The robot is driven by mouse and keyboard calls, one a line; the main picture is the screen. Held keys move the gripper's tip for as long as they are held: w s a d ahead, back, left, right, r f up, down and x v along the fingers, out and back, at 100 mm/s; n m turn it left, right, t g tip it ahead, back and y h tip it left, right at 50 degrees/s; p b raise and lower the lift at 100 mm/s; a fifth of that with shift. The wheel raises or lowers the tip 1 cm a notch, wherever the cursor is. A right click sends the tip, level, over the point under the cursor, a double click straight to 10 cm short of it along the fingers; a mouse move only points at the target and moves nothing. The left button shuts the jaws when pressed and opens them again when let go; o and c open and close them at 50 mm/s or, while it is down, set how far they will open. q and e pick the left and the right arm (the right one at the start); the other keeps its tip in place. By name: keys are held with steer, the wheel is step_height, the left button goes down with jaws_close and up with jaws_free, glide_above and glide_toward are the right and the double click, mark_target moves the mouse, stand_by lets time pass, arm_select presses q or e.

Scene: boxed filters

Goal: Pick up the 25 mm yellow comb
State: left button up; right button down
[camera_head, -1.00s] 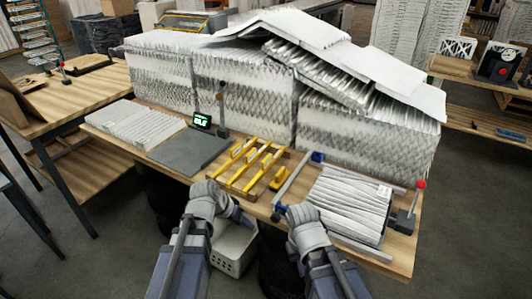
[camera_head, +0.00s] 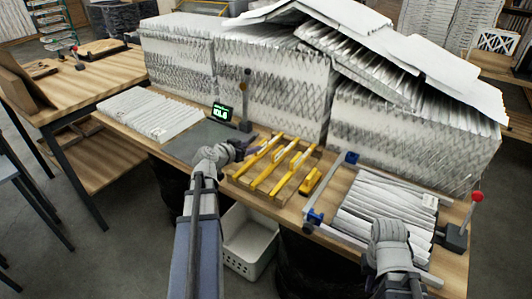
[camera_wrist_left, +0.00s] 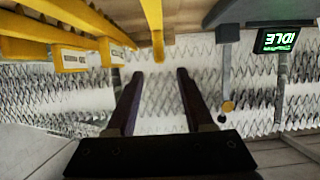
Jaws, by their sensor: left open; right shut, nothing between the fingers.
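Several yellow combs with pale labels lie side by side on a wooden rack (camera_head: 238,183) at the table's front. The labels are too small to read in the head view, so I cannot tell which comb is 25 mm. In the left wrist view, comb parts (camera_wrist_left: 75,58) fill the upper left, and one yellow bar end (camera_wrist_left: 153,20) points down above the fingers. My left gripper (camera_head: 247,147) is open and empty beside the rack's left end; its fingers also show in the left wrist view (camera_wrist_left: 156,80). My right gripper (camera_head: 389,236) is shut over the pleated filter, its fingers mostly hidden.
A short yellow block (camera_head: 311,181) lies right of the rack. A pleated filter (camera_head: 365,215) lies between rails at the right. A grey plate (camera_head: 190,143) and a display reading IDLE (camera_head: 222,112) stand left. Tall filter stacks (camera_head: 270,95) wall the back. A white basket (camera_head: 248,240) is below.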

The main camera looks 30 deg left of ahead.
mark_target(260, 143)
arm_select(q)
steer(key=shift+b+x, duration=1.25)
steer(key=shift+x, duration=2.55)
jaws_close()
